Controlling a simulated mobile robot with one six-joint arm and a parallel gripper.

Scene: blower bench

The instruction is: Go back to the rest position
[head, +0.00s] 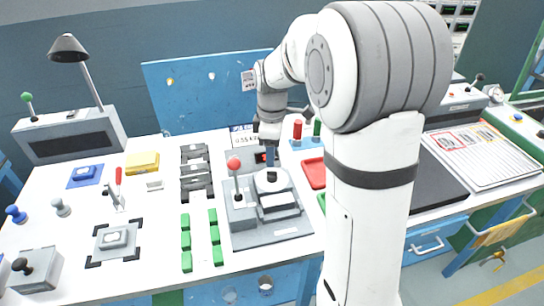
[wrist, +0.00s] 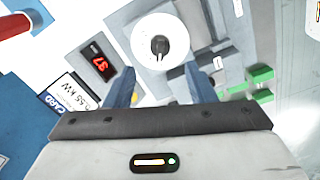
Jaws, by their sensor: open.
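My gripper (head: 270,157) hangs over the middle of the bench, above a grey machine (head: 280,232) with a round white top (head: 272,181). In the wrist view, the blue fingers of my gripper (wrist: 160,86) are spread apart with nothing held between them. The round white disc (wrist: 149,58) with a dark centre lies beyond the fingertips. It looks apart from them, but the exact gap is hard to tell. My own arm hides part of the bench to the right of the machine.
A red-ball lever (head: 233,163) stands close left of my gripper. A red cylinder (head: 297,129) and a red tray (head: 314,172) are on its right. A lit display (wrist: 98,62) and a printed card (wrist: 64,98) are nearby. Green blocks (head: 186,240) lie left; a lamp (head: 70,48) stands far left.

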